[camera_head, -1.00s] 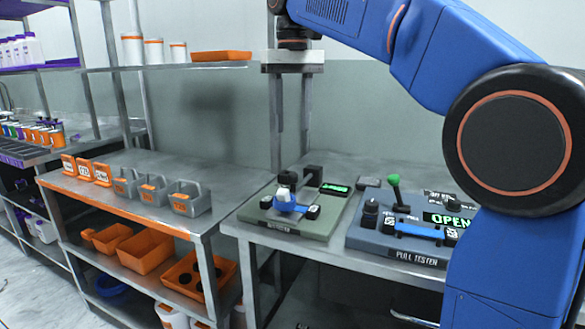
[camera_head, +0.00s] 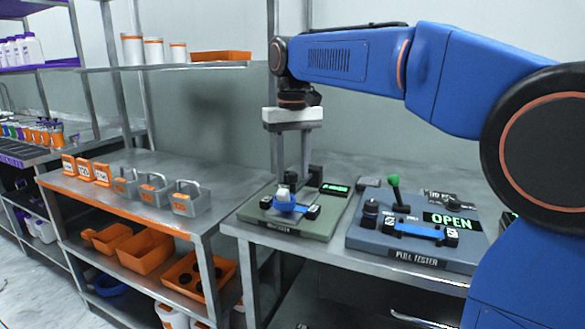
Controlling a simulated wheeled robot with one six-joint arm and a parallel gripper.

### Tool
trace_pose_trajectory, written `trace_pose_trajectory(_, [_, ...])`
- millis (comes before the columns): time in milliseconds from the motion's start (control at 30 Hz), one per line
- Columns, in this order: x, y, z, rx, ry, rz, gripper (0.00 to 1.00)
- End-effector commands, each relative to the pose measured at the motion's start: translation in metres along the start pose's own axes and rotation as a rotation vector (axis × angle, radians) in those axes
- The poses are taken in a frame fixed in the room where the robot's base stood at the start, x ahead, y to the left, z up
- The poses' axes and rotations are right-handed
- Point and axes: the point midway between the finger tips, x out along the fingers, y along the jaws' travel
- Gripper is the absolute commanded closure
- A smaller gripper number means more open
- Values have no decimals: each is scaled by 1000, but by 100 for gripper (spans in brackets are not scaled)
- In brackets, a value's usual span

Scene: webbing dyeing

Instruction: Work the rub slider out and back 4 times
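The rub tester (camera_head: 268,222), a grey-green plate with a small green display (camera_head: 334,189), sits at the left of the near bench. A blue strip (camera_head: 289,207) lies across it between dark clamps. A small pale block, apparently the rub slider (camera_head: 282,194), sits over the strip, with a black upright post behind it to the right. My gripper (camera_head: 293,174) points straight down above the tester, its two grey fingers apart with nothing seen between them. The fingertips are close to the slider's top; whether they touch or straddle it is unclear.
The pull tester (camera_head: 370,235), with a green-topped lever (camera_head: 394,187) and an "OPEN" display (camera_head: 452,220), stands just to the right. Grey caddies (camera_head: 190,200) and orange holders stand on the left bench. A shelf (camera_head: 200,66) with white canisters hangs behind, left of my arm.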

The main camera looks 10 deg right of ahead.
Motion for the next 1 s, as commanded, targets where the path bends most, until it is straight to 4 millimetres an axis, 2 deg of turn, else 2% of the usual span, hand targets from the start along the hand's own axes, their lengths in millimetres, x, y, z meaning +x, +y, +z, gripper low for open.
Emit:
trace_pose_trajectory(133, [0,0,0,0,0,0,60])
trace_pose_trajectory(167, [0,0,0,0,0,0,65])
trace_pose_trajectory(300, [0,0,0,0,0,0,98])
trace_pose_trajectory(333, [0,0,0,0,0,0,100])
trace_pose_trajectory(567, [0,6,-6,2,0,0,100])
trace_pose_trajectory(1000, [0,71,-71,2,-1,-1,100])
